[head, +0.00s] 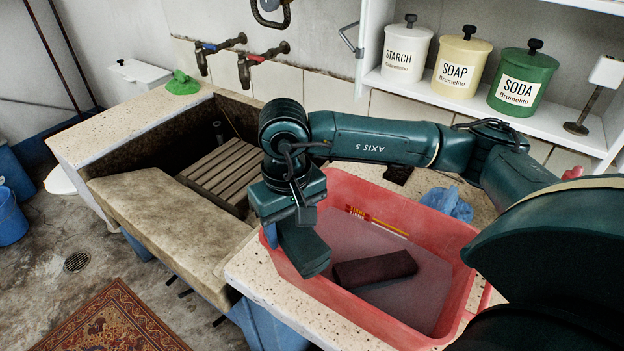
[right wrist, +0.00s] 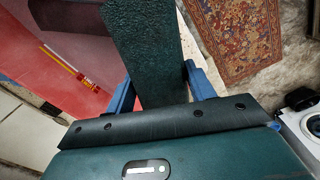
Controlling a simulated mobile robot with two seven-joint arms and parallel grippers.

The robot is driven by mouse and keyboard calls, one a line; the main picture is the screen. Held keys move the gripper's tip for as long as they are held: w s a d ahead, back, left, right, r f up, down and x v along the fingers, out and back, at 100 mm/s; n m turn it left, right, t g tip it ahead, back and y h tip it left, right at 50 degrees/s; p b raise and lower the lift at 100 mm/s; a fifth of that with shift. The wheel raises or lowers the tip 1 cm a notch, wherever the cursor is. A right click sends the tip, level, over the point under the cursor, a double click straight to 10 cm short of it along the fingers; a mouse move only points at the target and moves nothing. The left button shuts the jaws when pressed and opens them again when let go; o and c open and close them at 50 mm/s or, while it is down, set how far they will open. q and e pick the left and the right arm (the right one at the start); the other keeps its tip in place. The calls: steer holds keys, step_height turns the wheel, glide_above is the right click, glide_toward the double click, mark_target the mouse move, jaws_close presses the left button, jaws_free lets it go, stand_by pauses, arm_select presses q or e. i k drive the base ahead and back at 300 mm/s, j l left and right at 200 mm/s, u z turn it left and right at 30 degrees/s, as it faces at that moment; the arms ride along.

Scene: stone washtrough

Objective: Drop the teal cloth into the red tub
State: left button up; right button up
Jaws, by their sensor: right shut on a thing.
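The teal cloth (head: 304,252) is a dark green-teal flat piece hanging below my right gripper (head: 284,228) in the head view. In the right wrist view the cloth (right wrist: 150,45) passes between the two blue fingers of the gripper (right wrist: 160,88), which is shut on it. The red tub (head: 455,300) stands on the speckled counter. The gripper and cloth are above the tub's left rim, and the cloth hides part of that rim. The tub also shows left of the cloth in the right wrist view (right wrist: 60,30). My left gripper is out of view.
The stone trough (head: 165,215) with a slatted rack (head: 222,172) is left. Canisters stand on the shelf (head: 555,122). A rug (head: 115,318) lies on the floor.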

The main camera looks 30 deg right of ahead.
mark_target(376, 255)
steer(key=i+j+z, duration=0.45)
steer(key=z, duration=0.75)
steer(key=i, duration=0.05)
